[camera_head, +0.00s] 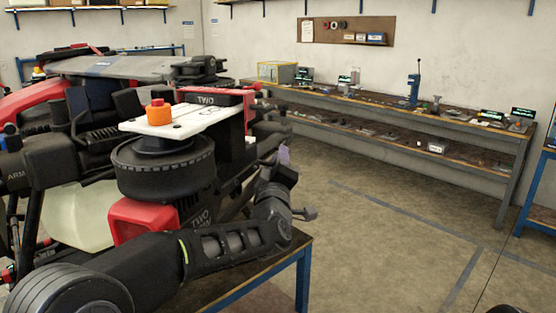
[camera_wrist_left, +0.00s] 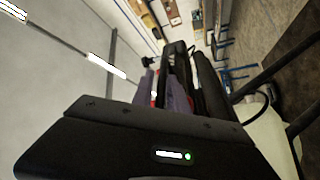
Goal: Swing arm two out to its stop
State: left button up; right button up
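The spray drone (camera_head: 95,140) stands on a blue-legged table at the left of the head view. Its dark section marked "TWO" (camera_head: 206,100) lies behind a white plate (camera_head: 180,121) with an orange knob. My left arm crosses in front of the drone. Its gripper (camera_head: 284,155) shows only as a small purple patch near the drone's right side, mostly hidden. In the left wrist view, purple-grey fingers (camera_wrist_left: 164,93) stand close to dark bars (camera_wrist_left: 205,85) and a bit of red. I cannot tell whether they touch or hold anything. My right gripper does not show.
The table edge (camera_head: 255,272) runs under my left arm. A long workbench (camera_head: 400,113) with tools and small parts lines the back wall. Open floor (camera_head: 370,225) lies between table and bench. A pale tank (camera_head: 80,215) hangs under the drone.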

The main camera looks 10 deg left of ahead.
pick_arm(q)
jog(key=shift+o, duration=1.2)
jog(key=b+v, duration=0.2)
jog(key=v, duration=0.5)
jog(key=shift+s+b, duration=0.3)
jog(key=shift+s, duration=0.1)
jog(key=shift+f, duration=0.1)
